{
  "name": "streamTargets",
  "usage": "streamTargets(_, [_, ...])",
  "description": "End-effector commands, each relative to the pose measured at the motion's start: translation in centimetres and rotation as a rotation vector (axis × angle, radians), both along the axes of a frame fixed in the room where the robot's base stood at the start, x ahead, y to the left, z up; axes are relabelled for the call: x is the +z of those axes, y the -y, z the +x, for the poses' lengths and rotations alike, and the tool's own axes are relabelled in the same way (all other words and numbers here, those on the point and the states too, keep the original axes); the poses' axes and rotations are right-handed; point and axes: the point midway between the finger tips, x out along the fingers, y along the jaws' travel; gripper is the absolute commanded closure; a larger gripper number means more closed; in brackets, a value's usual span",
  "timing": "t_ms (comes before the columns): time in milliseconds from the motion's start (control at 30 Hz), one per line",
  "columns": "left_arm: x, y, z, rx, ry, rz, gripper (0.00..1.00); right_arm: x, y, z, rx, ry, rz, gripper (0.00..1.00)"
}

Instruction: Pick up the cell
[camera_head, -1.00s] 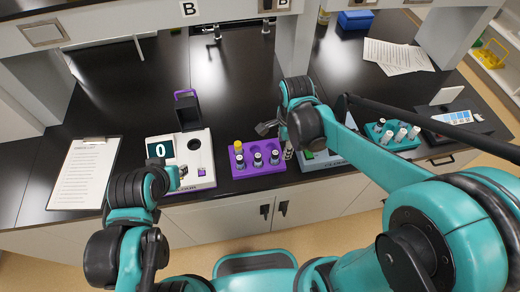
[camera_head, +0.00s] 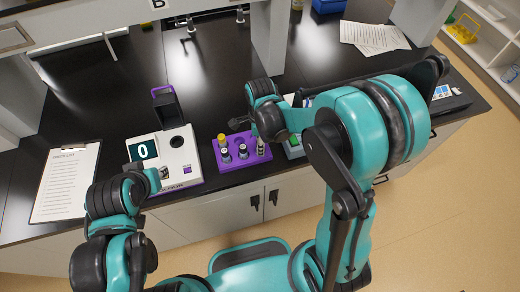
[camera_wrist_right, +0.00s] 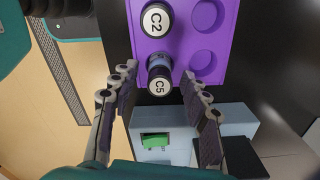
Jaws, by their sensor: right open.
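The purple rack (camera_head: 232,166) stands on the dark bench and holds several small vials. A vial marked C5 (camera_wrist_right: 159,80) stands upright at one end of the row, with a vial marked C2 (camera_wrist_right: 156,20) beside it. No label reading "cell" shows. My right gripper (camera_wrist_right: 159,74) is open, with one finger on each side of C5 and gaps between. In the head view it (camera_head: 250,136) is over the rack's right end. My left gripper (camera_head: 163,173) is by the front of the white meter (camera_head: 178,157); its jaw opening is too small to judge.
The meter shows 0, has a round well and a raised purple-edged lid (camera_head: 165,102). A yellow-topped item (camera_head: 221,138) stands in the rack. A pale blue device (camera_wrist_right: 235,117) with a green part is close to the rack. A clipboard (camera_head: 66,182) lies left.

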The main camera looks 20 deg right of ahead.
Motion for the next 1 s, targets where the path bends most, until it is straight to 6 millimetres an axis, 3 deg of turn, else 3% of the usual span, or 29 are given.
streamTargets(100, [0.1,0.0,0.0,0.0,0.0,0.0,0.71,0.1,0.0,0.0,0.0,0.0,0.0,0.54])
streamTargets(267, [0.1,0.0,0.0,0.0,0.0,0.0,0.71,0.1,0.0,0.0,0.0,0.0,0.0,0.93])
streamTargets(300, [0.1,0.0,0.0,0.0,0.0,0.0,0.71,0.1,0.0,0.0,0.0,0.0,0.0,0.97])
streamTargets(733, [0.2,0.0,0.0,0.0,0.0,0.0,0.71,0.6,0.0,0.0,0.0,0.0,0.0,0.97])
streamTargets(1000, [1.6,0.0,0.0,0.0,0.0,0.0,0.71,4.7,0.0,0.0,0.0,0.0,0.0,0.97])
